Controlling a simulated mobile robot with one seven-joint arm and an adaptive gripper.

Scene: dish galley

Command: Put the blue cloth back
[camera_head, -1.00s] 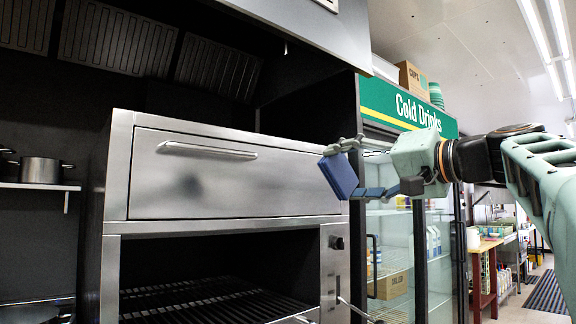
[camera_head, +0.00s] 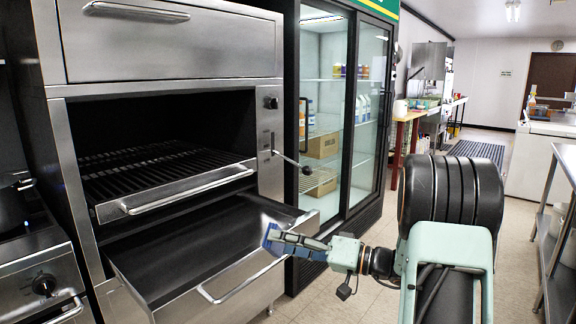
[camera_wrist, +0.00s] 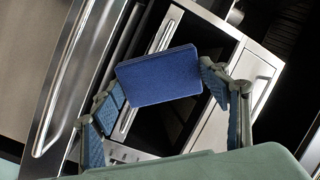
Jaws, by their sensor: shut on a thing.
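The blue cloth (camera_wrist: 158,76) shows in the wrist view as a flat, folded-looking blue block between my two finger pads. My gripper (camera_wrist: 162,95) is shut on it. In the head view the gripper (camera_head: 287,243) points left, with the blue cloth (camera_head: 268,236) small at its tip and partly hidden by the fingers. In this view it overlaps the right front part of an open, empty-looking drawer (camera_head: 150,254) under the steel oven. I cannot tell its exact height over the drawer.
The steel oven (camera_head: 170,48) has a dark grill rack (camera_head: 160,166) above the open drawer. A lever with a knob (camera_head: 306,170) sticks out at its right. A glass-door drinks fridge (camera_head: 325,120) stands beside it. Floor (camera_head: 385,228) shows clear between fridge and my arm.

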